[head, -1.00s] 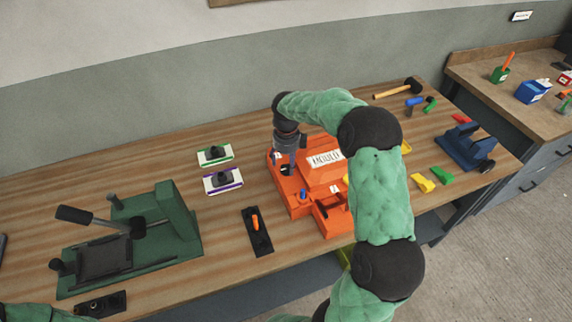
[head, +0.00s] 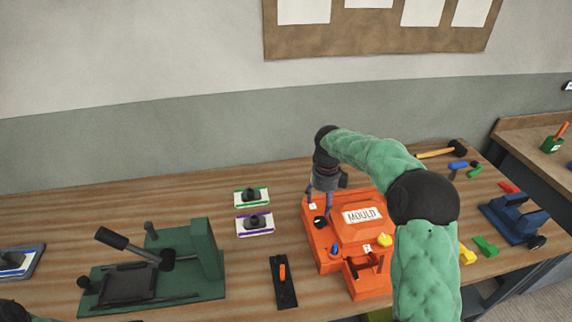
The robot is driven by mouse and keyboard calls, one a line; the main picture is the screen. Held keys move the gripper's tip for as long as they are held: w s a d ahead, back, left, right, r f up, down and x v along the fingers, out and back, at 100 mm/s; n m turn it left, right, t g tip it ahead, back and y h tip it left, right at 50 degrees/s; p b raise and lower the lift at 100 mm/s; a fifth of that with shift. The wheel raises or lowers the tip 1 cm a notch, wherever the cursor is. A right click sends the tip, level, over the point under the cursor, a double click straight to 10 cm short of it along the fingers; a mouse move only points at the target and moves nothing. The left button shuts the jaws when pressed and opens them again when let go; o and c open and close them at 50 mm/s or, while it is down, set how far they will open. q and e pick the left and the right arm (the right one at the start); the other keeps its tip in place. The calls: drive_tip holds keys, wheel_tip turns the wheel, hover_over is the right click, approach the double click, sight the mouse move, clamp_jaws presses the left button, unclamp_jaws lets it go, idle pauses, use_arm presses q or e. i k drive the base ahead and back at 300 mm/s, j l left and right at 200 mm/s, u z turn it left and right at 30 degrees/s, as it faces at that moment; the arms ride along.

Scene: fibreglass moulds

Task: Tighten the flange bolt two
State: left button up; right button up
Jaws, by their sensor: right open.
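The orange mould (head: 346,236) with a raised block labelled "MOULD" sits on the wooden bench right of centre. A black knob-like bolt (head: 319,223) stands at its left side, a blue one (head: 334,251) at its front left, and a yellow one (head: 384,240) at its front right. Small white labels lie by some of them; I cannot read the numbers. My right gripper (head: 319,201) points down over the mould's back left corner, open, its fingers just above and behind the black bolt. I see nothing between the fingers. My left gripper is out of view.
A green press-like fixture (head: 208,256) stands at left. Two small labelled trays (head: 253,225) and a black holder with an orange-handled tool (head: 283,283) lie between it and the mould. A blue vise (head: 514,219), a mallet (head: 444,151) and coloured pieces are at right.

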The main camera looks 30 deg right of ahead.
sight(384, 241)
drive_tip(key=k+j, duration=0.25)
drive_tip(key=k, duration=0.2)
drive_tip(key=k+j, duration=0.2)
drive_tip(key=k, duration=0.3)
